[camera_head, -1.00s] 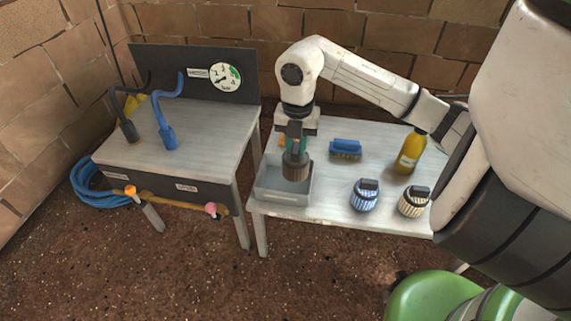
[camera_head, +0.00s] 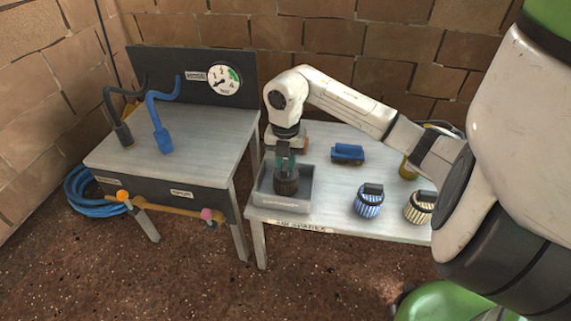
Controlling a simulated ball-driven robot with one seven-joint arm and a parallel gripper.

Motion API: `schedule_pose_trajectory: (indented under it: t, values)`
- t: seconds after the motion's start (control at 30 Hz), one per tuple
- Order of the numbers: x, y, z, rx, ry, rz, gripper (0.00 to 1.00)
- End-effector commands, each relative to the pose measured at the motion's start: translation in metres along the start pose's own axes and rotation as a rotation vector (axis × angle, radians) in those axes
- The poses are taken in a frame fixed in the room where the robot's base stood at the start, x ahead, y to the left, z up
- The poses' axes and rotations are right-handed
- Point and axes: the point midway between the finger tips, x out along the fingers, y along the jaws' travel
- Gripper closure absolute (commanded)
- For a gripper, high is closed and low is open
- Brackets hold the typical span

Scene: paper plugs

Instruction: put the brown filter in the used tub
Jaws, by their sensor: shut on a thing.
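The brown filter (camera_head: 287,184) is dark and ribbed. It is held upright, low inside the grey tub (camera_head: 284,206) on the right-hand table. My gripper (camera_head: 286,165) points straight down and is shut on the top of the filter. The filter is within the tub's walls; whether it touches the tub's floor I cannot tell. The tub's front wall carries lettering too small to read.
A blue-striped filter (camera_head: 369,203) and a cream-striped filter (camera_head: 420,208) stand right of the tub. A blue brush (camera_head: 348,154) lies behind them. A yellow bottle (camera_head: 408,168) is partly hidden by my arm. A bench with hoses (camera_head: 162,140) stands left, across a gap.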

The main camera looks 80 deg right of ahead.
Motion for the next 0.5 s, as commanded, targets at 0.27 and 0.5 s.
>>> schedule_pose_trajectory:
  t: [0.27,0.5]
  values:
    - [0.0025,0.0,0.0,0.0,0.0,0.0,0.68]
    - [0.0026,0.0,-0.0001,0.0,0.0,0.0,0.52]
